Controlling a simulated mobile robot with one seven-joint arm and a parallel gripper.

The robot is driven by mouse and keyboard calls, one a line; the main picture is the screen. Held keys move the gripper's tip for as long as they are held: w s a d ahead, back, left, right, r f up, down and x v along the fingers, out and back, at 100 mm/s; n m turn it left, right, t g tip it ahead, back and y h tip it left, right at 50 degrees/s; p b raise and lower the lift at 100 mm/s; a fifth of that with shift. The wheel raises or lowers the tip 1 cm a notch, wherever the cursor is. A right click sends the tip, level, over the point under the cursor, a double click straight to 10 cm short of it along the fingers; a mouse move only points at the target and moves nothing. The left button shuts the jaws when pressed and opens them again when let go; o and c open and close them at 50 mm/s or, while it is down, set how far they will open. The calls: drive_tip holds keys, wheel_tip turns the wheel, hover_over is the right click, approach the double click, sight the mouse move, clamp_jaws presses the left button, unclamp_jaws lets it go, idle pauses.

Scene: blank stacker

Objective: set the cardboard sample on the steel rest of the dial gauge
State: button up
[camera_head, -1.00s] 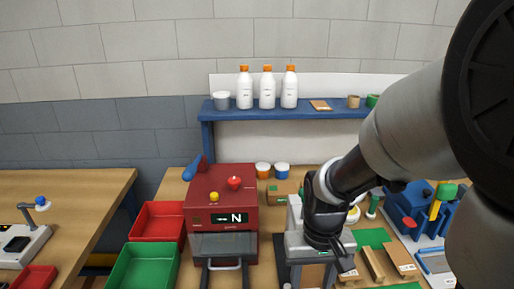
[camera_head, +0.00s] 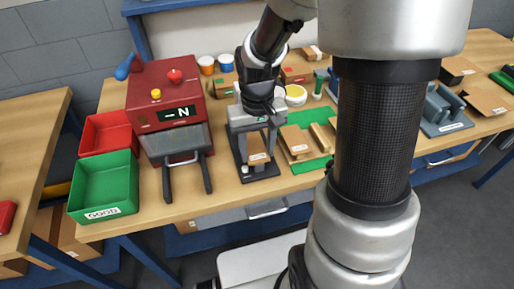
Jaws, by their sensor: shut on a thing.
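My gripper (camera_head: 267,112) is at the head of a grey upright device (camera_head: 237,117) with a dark base (camera_head: 262,173). The fingers are small and dark here, and what they grip is hidden or too small to make out. A brown cardboard-like piece (camera_head: 257,145) with a white label shows under the device's head, over its base. I cannot tell whether it touches my fingers. A round yellow and white thing (camera_head: 296,95) stands just right of my gripper; I cannot tell if it is a dial. The steel rest is not clearly seen.
A red machine (camera_head: 158,90) marked N stands left, with red (camera_head: 104,132) and green (camera_head: 103,187) trays beside it. Brown blocks (camera_head: 295,141) lie on a green mat (camera_head: 308,165) to the right. A blue-grey fixture (camera_head: 441,107) stands farther right. My arm hides part of the table.

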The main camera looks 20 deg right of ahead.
drive_tip(key=shift+f, duration=0.25)
drive_tip(key=o, duration=1.1)
drive_tip(key=shift+r, duration=0.1)
drive_tip(key=shift+r, duration=0.1)
